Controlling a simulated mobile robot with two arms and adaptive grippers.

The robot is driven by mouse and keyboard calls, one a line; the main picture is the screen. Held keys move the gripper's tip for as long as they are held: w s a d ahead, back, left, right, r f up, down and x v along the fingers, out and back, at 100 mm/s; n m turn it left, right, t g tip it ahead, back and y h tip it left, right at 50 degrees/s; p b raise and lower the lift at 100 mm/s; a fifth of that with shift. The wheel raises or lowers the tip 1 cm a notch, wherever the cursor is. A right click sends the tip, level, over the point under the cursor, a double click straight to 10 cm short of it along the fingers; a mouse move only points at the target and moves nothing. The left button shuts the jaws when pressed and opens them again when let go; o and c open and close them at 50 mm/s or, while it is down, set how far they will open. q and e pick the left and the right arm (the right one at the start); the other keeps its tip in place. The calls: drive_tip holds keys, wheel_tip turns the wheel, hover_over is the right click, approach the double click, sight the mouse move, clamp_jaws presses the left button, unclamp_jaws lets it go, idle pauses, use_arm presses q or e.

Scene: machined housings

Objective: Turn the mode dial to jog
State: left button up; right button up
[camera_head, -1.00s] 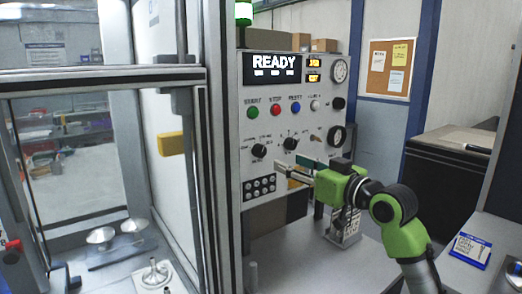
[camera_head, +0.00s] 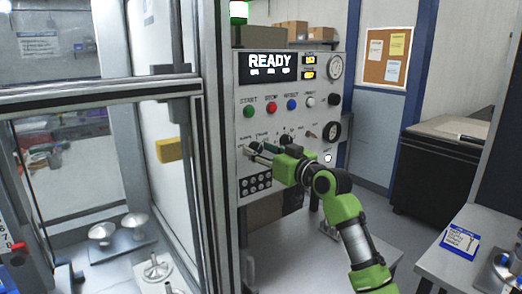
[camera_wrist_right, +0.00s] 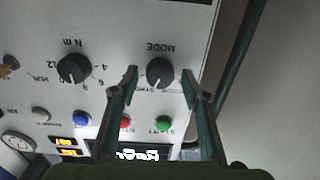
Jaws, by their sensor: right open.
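The mode dial (camera_wrist_right: 160,73) is a round black knob under the word MODE. In the upside-down right wrist view it shows between the fingertips of my right gripper (camera_wrist_right: 161,84). Its white mark points towards the small labels, which I cannot read clearly. In the head view my right gripper (camera_head: 256,152) is at the lower left of the control panel (camera_head: 300,101), in front of the dial, and largely hides it. The fingers are open, one on each side of the dial; contact cannot be told. My left gripper is not in view.
A second black dial (camera_wrist_right: 73,68), marked N m, sits beside the mode dial. Green (camera_head: 249,111), red (camera_head: 270,108) and blue (camera_head: 291,104) buttons lie above, under the READY display (camera_head: 270,67). A glass-panelled frame (camera_head: 205,190) stands close on the left.

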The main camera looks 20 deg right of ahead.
drive_tip(key=c, duration=1.1)
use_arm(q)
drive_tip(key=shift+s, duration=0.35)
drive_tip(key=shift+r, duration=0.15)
use_arm(e)
drive_tip(key=m+p, duration=0.3)
drive_tip(key=m, duration=0.1)
drive_tip(key=shift+d+r+m, duration=0.1)
drive_tip(key=shift+r+m, duration=0.05)
drive_tip(key=shift+m, duration=0.15)
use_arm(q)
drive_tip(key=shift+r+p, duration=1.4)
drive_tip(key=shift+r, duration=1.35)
use_arm(e)
drive_tip(key=shift+m, duration=2.2)
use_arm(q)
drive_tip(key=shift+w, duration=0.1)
use_arm(e)
drive_tip(key=o, duration=1.1)
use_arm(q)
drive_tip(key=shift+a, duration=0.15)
